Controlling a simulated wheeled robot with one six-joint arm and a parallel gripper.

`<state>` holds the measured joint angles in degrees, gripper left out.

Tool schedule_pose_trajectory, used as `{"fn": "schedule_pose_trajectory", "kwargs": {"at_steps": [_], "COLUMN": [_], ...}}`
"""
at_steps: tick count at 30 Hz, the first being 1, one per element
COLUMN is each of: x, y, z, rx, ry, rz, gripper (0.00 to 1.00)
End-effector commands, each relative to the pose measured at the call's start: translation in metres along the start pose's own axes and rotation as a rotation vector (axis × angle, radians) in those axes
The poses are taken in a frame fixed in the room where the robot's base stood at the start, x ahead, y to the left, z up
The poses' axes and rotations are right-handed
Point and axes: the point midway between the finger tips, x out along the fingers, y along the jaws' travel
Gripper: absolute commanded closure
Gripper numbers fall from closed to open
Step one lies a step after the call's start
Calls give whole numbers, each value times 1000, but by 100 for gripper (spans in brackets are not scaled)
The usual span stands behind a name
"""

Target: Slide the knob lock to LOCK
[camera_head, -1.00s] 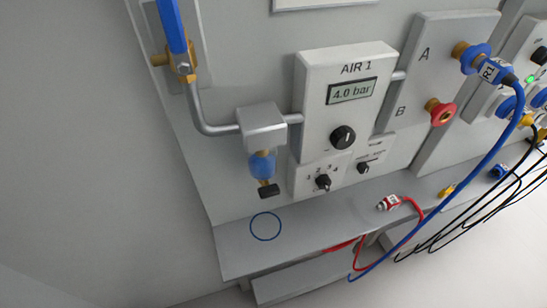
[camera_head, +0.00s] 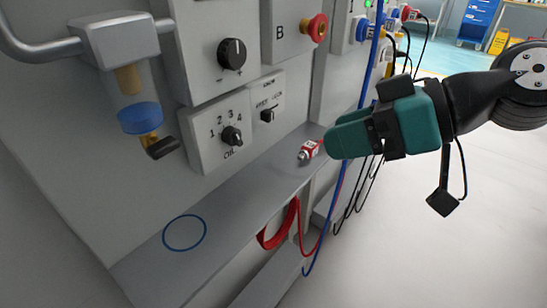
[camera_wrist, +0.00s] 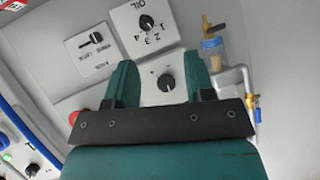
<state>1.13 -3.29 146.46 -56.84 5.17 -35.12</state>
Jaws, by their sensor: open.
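The knob lock is a small black slider (camera_head: 267,115) on a small white plate (camera_head: 274,91) with tiny lettering. Its end position is too small to tell surely. It also shows upside down in the wrist view as a black slider (camera_wrist: 96,38) at upper left. The black regulator knob (camera_head: 231,53) is above it in the head view. My gripper (camera_head: 335,137) has teal fingers and is right of the plate, apart from it. In the wrist view my gripper (camera_wrist: 162,76) is open and empty, with the regulator knob (camera_wrist: 166,83) seen between its fingers.
The OIL dial (camera_head: 232,136) is left of the lock plate. The blue-banded glass bowl (camera_head: 140,118) hangs farther left. A red button (camera_head: 318,28) is above. A red fitting (camera_head: 309,150) lies on the shelf (camera_head: 225,200) near my fingers. Red and blue hoses hang at its edge.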

Motion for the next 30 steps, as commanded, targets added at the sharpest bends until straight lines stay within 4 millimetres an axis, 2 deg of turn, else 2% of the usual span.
{"fn": "schedule_pose_trajectory", "kwargs": {"at_steps": [1,6,12,17,23,27,30], "x": [20,34,32,27,32,46,69], "y": [20,64,101,112,114,116,121], "z": [28,45,55,54,40,31,22], "rx": [-19,-102,-152,-164,-163,-160,-171], "ry": [72,315,494,545,552,545,547], "rz": [17,105,223,267,265,265,263], "gripper": [51,51,51,51,51,51,51]}}
